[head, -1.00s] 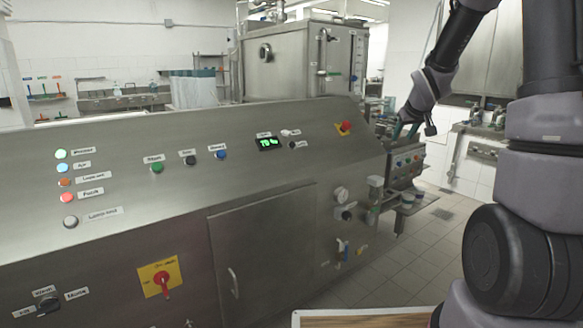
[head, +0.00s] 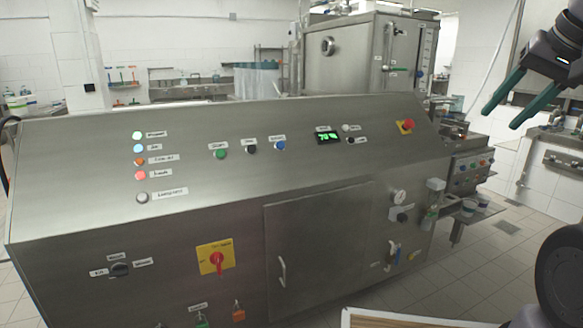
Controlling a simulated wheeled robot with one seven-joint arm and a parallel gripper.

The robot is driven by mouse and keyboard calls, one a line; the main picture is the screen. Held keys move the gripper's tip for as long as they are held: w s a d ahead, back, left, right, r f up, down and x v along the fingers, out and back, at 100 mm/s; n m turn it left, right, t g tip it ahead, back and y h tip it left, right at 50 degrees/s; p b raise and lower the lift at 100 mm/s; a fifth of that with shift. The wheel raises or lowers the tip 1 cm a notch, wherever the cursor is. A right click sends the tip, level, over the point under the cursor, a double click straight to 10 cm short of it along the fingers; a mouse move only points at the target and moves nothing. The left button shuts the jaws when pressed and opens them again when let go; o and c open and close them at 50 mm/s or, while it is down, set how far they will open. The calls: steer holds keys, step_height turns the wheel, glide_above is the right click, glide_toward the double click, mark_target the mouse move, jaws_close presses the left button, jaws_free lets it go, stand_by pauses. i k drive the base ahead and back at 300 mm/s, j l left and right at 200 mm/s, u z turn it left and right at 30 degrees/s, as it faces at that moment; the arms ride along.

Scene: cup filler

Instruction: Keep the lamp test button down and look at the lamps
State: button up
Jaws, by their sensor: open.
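The lamp column is at the left of the steel control panel (head: 330,180) in the head view. From the top it has a pale white-green lamp (head: 137,135), a light blue lamp (head: 138,148), an orange-brown lamp (head: 139,161) and a red-pink lamp (head: 140,175). Below them is a grey-white round button (head: 142,197) with a label beside it, too blurred to read surely; nothing touches it. My gripper (head: 507,108), with two green fingers, is open and empty at the upper right, far from the button and in front of the back wall.
Green, black and blue buttons (head: 251,146), a green display (head: 328,137) and a red emergency stop (head: 406,125) sit further right on the panel. A red rotary switch (head: 217,260) on yellow is below. The space before the panel's left is clear.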

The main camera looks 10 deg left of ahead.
mark_target(141, 197)
steer(key=u, duration=1.85)
